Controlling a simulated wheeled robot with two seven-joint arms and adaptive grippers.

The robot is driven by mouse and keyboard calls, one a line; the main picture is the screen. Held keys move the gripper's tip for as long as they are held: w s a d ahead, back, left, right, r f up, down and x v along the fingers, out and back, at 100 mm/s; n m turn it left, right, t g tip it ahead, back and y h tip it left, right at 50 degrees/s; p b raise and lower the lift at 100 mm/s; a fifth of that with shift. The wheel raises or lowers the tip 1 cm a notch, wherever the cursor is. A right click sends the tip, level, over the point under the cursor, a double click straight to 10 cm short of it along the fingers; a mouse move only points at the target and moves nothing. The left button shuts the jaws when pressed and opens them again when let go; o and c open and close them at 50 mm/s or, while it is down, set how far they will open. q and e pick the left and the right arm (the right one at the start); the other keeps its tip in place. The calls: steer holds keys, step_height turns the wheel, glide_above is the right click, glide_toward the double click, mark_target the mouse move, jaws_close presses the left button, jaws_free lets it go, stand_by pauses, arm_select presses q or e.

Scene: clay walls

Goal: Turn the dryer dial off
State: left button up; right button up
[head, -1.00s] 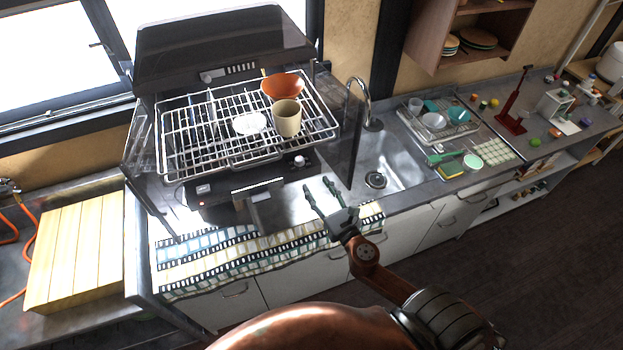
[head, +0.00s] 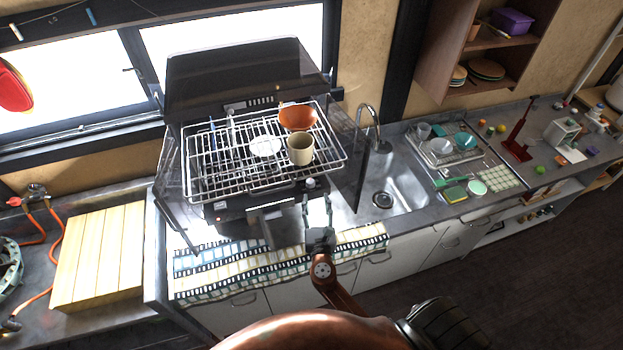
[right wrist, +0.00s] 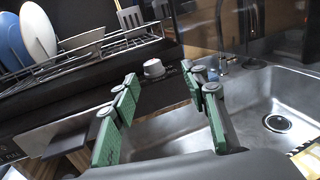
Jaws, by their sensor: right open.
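The dish dryer's pale round dial (head: 311,183) is on the right of its dark front panel. In the right wrist view the dial (right wrist: 154,68) shows beyond my fingertips, with a clear gap between. The dryer (head: 238,82) has its dark lid raised. Its wire rack (head: 200,170) holds an orange bowl (head: 297,118), a beige cup (head: 300,149) and a white plate (head: 265,146). My right gripper (head: 318,203) is open and empty, just below and right of the dial, fingers pointing toward the dryer. My left gripper is out of view.
A dark glass side panel (head: 362,180) stands just right of the dial. The sink (head: 400,195) and tap (head: 368,118) are further right. A patterned cloth (head: 230,275) lies along the counter's front edge. A wooden board (head: 98,255) is on the left.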

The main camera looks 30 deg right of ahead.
mark_target(312, 184)
steer(key=shift+h, duration=0.3)
steer(key=x, duration=0.2)
steer(key=a+p+x, duration=0.1)
steer(key=x, duration=0.5)
steer(key=shift+w+a+f, duration=0.2)
steer(key=shift+w+a, duration=0.05)
steer(key=shift+w, duration=0.1)
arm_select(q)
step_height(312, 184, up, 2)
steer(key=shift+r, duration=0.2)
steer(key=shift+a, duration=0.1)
arm_select(e)
steer(key=shift+c, duration=0.6)
